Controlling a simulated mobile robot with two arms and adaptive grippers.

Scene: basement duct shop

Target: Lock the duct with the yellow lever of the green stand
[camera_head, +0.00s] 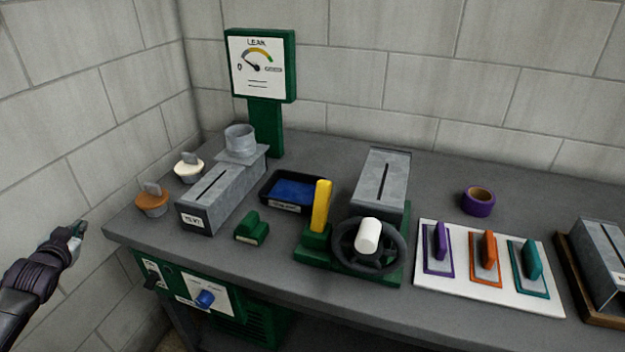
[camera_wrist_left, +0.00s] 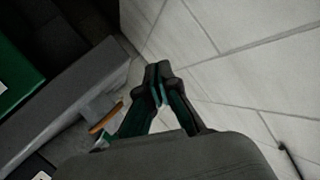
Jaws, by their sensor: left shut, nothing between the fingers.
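The yellow lever (camera_head: 321,206) stands upright on the green stand (camera_head: 313,246), near the middle of the bench. A dark handwheel with a white knob (camera_head: 369,234) is on the stand's right part. A grey duct (camera_head: 382,179) with a dark slot in its top lies behind the wheel, its front end partly hidden by it. My left gripper (camera_head: 80,228) is shut and empty, left of the bench and well away from the stand. Its closed fingers (camera_wrist_left: 159,84) also show in the left wrist view, near the block wall. My right gripper is not in view.
Another slotted duct (camera_head: 212,199) with a round collar stands at the left, near orange (camera_head: 152,203) and white (camera_head: 189,170) capped plugs. A green block (camera_head: 252,231) and blue-filled tray (camera_head: 291,190) sit between. A white board (camera_head: 487,289) with coloured handles and purple tape (camera_head: 478,201) are right.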

